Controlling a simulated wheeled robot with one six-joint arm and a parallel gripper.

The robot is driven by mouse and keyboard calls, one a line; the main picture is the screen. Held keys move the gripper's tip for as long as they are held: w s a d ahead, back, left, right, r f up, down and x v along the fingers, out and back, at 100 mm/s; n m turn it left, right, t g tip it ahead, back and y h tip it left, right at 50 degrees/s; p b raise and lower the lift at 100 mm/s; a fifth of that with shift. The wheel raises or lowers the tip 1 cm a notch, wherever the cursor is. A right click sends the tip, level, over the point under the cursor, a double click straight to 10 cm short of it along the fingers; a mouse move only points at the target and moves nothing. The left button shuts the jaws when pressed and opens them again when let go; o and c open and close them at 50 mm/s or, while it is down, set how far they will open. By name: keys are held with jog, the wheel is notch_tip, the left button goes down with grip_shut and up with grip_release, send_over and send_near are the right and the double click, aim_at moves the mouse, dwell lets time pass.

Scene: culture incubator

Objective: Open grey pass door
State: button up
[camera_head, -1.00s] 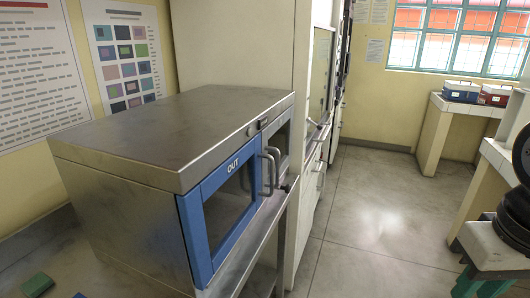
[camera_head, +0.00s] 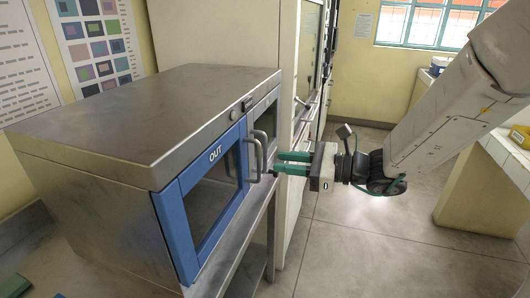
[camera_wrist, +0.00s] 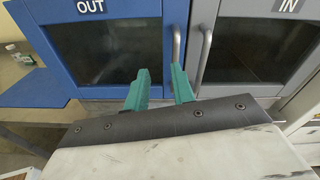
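The grey pass door (camera_wrist: 255,50), labelled IN, is on the right in the wrist view and looks closed. In the head view it (camera_head: 265,118) lies beyond the blue OUT door. Its curved bar handle (camera_wrist: 205,50) stands beside the blue door's handle (camera_wrist: 176,45). My gripper (camera_head: 278,163) points at the doors with two green fingers apart and nothing held. In the wrist view its fingertips (camera_wrist: 160,72) are left of the grey handle; the right fingertip overlaps the lower blue handle. Contact cannot be told.
The blue OUT door (camera_head: 205,200) is closed on the metal pass box (camera_head: 150,105). A tall cream cabinet (camera_head: 215,45) stands behind the box. Open floor (camera_head: 350,245) lies to the right, with a tiled counter (camera_head: 507,158) at the right edge.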

aim_at(265, 168)
jog(key=w+a+f+m+t, duration=0.1)
jog(key=w, duration=0.2)
jog(key=w+a+m+t, duration=0.1)
jog(key=w+a+m, duration=0.1)
jog(key=w, duration=0.1)
jog(key=w+a+f+m+t, duration=0.1)
jog(key=w+a, duration=0.1)
jog(key=w, duration=0.1)
jog(key=shift+w+f+m+t+h, duration=0.15)
jog(key=shift+f+m+t+h, duration=0.15)
jog(key=shift+f+h, duration=0.1)
grip_shut()
